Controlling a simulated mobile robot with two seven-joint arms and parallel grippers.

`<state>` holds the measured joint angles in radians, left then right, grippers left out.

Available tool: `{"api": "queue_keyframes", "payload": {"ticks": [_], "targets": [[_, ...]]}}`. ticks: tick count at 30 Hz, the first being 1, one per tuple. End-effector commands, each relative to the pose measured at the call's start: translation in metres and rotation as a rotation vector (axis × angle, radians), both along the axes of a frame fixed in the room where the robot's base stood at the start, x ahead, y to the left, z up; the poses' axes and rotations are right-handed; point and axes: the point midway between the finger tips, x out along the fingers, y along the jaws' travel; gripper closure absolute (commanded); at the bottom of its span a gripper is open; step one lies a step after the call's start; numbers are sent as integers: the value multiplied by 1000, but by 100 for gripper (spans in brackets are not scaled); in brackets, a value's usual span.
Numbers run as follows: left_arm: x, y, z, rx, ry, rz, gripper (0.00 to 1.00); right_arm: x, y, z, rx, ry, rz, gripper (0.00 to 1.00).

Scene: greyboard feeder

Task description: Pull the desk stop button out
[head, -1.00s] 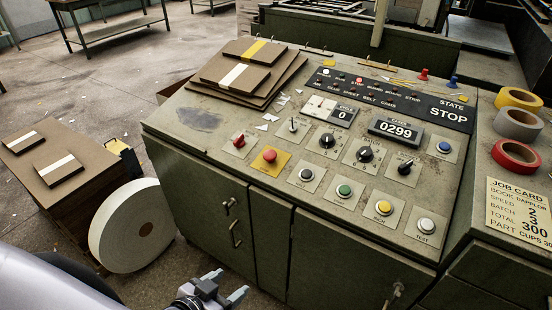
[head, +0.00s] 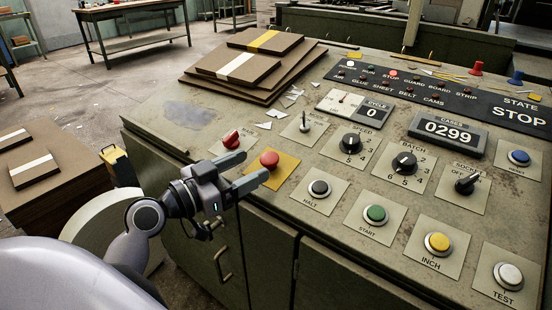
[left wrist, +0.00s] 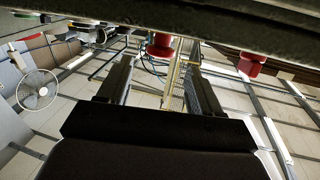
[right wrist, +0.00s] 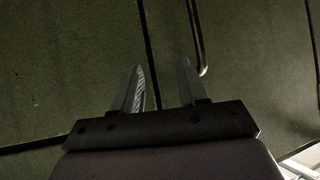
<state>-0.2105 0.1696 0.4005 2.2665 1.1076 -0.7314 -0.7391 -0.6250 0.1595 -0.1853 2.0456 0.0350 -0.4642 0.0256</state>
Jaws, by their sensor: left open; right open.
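The desk stop button (head: 269,160) is a red mushroom head on a yellow plate (head: 284,170) near the panel's front edge. My left gripper (head: 251,166) is open and empty at the panel edge, its fingertips pointing at the button. In the left wrist view a red head (left wrist: 160,45) shows ahead between the open fingers (left wrist: 160,80); contact cannot be told. My right gripper (right wrist: 162,80) is open and empty, facing the green cabinet doors (right wrist: 80,60); it is not in the head view.
A red-capped switch (head: 231,139) sits just left of the stop button. The halt button (head: 319,188) and start button (head: 375,214) lie to its right. Stacked boards (head: 240,65) stand behind. The state display (head: 520,112) reads STOP. A door handle (right wrist: 198,40) is near my right gripper.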

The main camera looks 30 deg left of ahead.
Motion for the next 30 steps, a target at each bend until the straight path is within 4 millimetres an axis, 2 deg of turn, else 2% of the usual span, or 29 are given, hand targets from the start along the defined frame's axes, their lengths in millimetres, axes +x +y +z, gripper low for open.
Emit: {"api": "queue_keyframes", "payload": {"ticks": [13,18,26,27,29,30], "targets": [[51,-16,1,-4,0,1,35,-8,1,2,5,18,-5,57],[59,-19,0,0,2,0,35,-8,1,3,7,18,-6,57],[60,-19,0,0,2,0,35,-7,1,2,7,16,-7,57],[60,-19,0,0,2,0,42,-6,1,3,7,16,-7,57],[60,-19,0,-1,2,0,61,-5,1,3,7,14,-7,57],[60,-19,0,-1,2,0,74,-5,1,4,7,12,-8,57]]}}
